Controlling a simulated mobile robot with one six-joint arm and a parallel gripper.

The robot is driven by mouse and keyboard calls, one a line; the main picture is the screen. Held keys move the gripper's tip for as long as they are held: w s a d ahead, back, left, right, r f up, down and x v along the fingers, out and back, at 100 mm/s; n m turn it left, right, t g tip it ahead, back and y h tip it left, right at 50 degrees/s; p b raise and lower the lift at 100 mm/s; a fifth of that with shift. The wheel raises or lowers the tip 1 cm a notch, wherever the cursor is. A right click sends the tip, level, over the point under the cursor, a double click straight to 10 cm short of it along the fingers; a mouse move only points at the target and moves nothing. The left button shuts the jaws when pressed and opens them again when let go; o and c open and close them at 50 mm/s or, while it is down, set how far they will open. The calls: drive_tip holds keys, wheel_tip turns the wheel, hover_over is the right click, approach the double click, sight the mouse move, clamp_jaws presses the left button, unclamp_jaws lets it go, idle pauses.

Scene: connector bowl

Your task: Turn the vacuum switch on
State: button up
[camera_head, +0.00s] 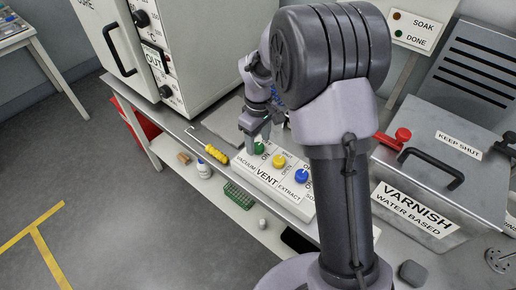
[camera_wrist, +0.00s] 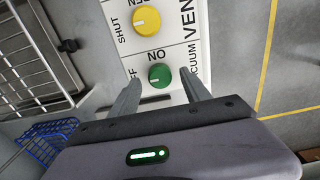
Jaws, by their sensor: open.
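The vacuum switch is a green knob (camera_wrist: 160,75) on a white panel (camera_wrist: 178,52). In the wrist view its pale pointer mark lies toward the left, on the side of the partly hidden OFF lettering, with ON printed above it. In the head view the green knob (camera_head: 259,148) is at the panel's left end. My gripper (camera_wrist: 159,84) is open, with one finger on each side of the green knob in the wrist view. I cannot tell whether they touch it. In the head view my gripper (camera_head: 256,134) is just above the knob.
A yellow knob (camera_head: 279,161) and a blue knob (camera_head: 302,176) sit beside the green one. A yellow-handled tool (camera_head: 216,154) lies left of the panel. A white oven (camera_head: 180,45) stands behind at left; a varnish tank (camera_head: 420,205) stands at right. A blue wire basket (camera_wrist: 48,140) shows in the wrist view.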

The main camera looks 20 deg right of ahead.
drive_tip(key=shift+f, duration=0.75)
drive_tip(key=shift+c, duration=0.3)
clamp_jaws()
